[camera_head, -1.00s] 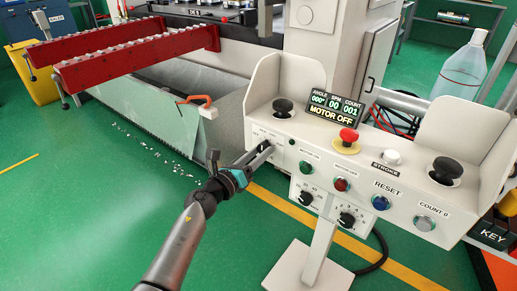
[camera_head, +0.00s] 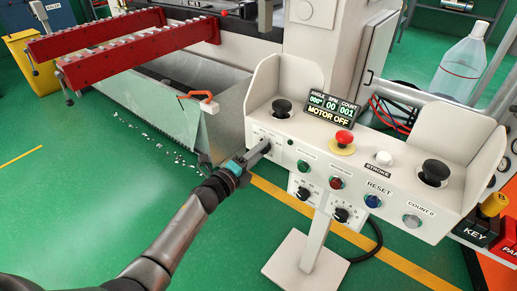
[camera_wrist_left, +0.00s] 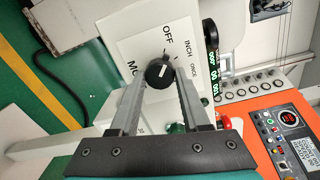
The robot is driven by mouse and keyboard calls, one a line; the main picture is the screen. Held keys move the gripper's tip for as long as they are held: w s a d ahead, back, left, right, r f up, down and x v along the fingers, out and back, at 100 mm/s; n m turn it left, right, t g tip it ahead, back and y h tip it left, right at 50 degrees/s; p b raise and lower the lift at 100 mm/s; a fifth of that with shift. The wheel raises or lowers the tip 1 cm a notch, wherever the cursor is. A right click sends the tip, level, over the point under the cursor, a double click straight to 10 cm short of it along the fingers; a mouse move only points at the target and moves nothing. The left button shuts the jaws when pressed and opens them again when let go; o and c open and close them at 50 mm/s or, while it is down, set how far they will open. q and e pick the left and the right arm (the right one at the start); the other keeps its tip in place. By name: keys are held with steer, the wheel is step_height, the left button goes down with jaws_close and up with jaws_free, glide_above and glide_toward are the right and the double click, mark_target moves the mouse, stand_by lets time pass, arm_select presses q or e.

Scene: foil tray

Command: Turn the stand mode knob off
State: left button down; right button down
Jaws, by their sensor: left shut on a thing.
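The stand mode knob (camera_wrist_left: 159,73) is a round black dial with a white pointer line, on a white label plate (camera_wrist_left: 140,45) in the left wrist view. Printed words OFF, INCH and ONCE stand around it, and another word is partly covered by a finger. My left gripper (camera_wrist_left: 160,76) has one finger on each side of the knob and is shut on it. My right gripper is not in view.
On the console are a black palm button (camera_head: 282,106), a red emergency button (camera_head: 344,137), a white stroke button (camera_head: 384,158) and a blue reset button (camera_head: 373,201). The display (camera_head: 331,108) reads MOTOR OFF. Two lower dials (camera_head: 303,193) sit below. Raised side walls flank the console.

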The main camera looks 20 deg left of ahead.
arm_select(q)
steer(key=shift+n+p, duration=0.35)
steer(key=shift+n, duration=0.75)
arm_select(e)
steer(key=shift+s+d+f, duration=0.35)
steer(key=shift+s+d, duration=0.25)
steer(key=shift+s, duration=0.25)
arm_select(q)
steer(key=shift+c, duration=1.8)
jaws_free()
steer(key=p+v, duration=0.3)
steer(key=v, duration=1.2)
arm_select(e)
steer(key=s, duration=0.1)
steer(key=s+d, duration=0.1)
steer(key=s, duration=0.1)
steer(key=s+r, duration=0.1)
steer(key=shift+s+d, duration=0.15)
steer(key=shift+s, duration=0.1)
arm_select(q)
steer(key=shift+s+a, duration=0.1)
steer(key=shift+a, duration=0.05)
